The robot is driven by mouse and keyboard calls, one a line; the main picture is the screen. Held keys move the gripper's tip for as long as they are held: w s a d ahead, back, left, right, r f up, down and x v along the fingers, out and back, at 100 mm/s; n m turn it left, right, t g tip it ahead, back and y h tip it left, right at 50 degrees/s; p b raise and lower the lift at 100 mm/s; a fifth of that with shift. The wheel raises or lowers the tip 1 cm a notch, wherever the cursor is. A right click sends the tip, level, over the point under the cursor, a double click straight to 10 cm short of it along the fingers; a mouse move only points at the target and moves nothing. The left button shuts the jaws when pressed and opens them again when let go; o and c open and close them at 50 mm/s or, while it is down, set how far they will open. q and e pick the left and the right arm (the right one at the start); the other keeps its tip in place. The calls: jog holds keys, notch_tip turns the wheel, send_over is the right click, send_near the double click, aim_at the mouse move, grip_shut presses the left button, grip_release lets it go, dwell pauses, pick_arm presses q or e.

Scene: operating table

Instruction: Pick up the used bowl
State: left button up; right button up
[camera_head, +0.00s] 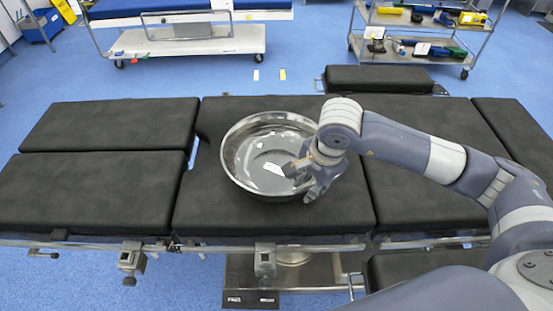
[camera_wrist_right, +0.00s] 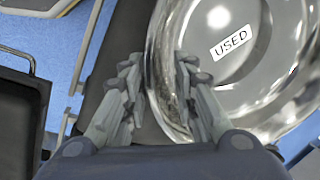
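The used bowl (camera_head: 247,153) is a large, shiny metal bowl standing upright on the black operating table (camera_head: 100,195). A white label reading "USED" (camera_wrist_right: 232,39) lies on its inside. My right gripper (camera_head: 301,183) is at the bowl's right rim and hides part of it in the head view. In the right wrist view, the right gripper (camera_wrist_right: 157,68) has its fingers apart. The bowl's rim (camera_wrist_right: 152,75) passes between them, with one finger outside the bowl and one over its inside. Contact with the rim cannot be told. My left gripper is not in view.
The table pads left of the bowl are clear. A trolley with a blue top (camera_head: 190,42) stands behind at the left. A shelf cart (camera_head: 425,55) with several tools stands behind at the right. Metal clamps (camera_head: 132,258) stick out along the table's front rail.

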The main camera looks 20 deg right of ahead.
jog(key=shift+x, duration=0.8)
jog(key=shift+w, duration=0.1)
jog(key=shift+c, duration=0.8)
grip_shut()
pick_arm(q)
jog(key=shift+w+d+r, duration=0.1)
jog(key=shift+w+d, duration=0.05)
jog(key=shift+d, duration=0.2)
pick_arm(e)
jog(key=shift+r, duration=0.15)
